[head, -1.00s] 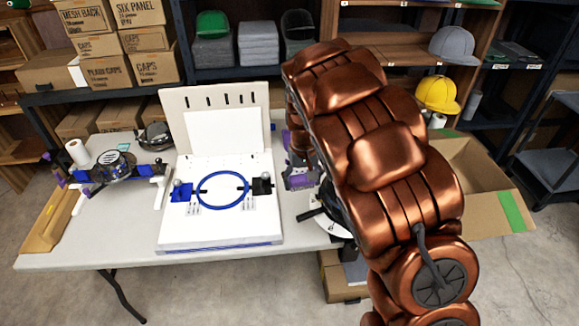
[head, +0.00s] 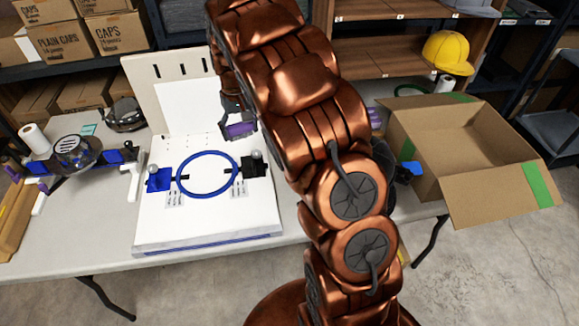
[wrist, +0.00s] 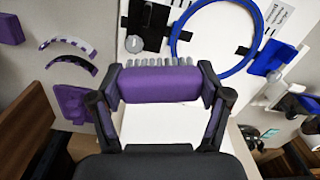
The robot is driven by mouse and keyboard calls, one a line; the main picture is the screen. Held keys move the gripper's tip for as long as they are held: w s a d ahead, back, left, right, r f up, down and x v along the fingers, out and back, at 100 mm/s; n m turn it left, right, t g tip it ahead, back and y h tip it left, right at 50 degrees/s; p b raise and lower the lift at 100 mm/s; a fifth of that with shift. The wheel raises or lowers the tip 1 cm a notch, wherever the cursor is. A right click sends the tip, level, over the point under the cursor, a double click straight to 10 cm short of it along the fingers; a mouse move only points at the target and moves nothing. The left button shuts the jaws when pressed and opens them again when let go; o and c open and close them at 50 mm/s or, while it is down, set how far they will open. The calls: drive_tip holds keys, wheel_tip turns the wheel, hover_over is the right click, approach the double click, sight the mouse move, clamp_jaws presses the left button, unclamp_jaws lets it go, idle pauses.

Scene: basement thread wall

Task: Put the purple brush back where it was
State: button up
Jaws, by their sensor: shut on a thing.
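My gripper (wrist: 158,88) is shut on the purple brush (wrist: 160,84), with one dark finger at each end of it. The brush's grey bristles point away from the palm in the wrist view. In the head view the brush (head: 240,130) shows at the arm's end, in front of the white board's right part. The white board (head: 210,222) carries a blue hoop (head: 181,190) between a blue clamp (head: 158,180) and a black clamp. My arm hides the table right of the board, so where the brush stood before cannot be told.
A purple block (wrist: 75,103) and curved dark-and-white strips (wrist: 70,63) lie on the table in the wrist view. A machine with blue clamps (head: 75,152) and a paper roll (head: 33,137) stand at left. An open cardboard box (head: 425,140) stands right of my arm.

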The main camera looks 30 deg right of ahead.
drive_tip(key=s+d+f+m+b, duration=0.1)
drive_tip(key=d+f+m+b, duration=0.1)
drive_tip(key=d+f+b, duration=0.45)
drive_tip(key=s+d+f+m+b, duration=0.1)
drive_tip(key=d+b, duration=0.3)
drive_tip(key=d, duration=0.6)
drive_tip(key=shift+w+a+f, duration=0.1)
drive_tip(key=shift+f, duration=2.25)
drive_tip(key=shift+w+a+f, duration=0.1)
drive_tip(key=shift+f, duration=2.2)
drive_tip(key=shift+f, duration=0.1)
drive_tip(key=o, duration=1.1)
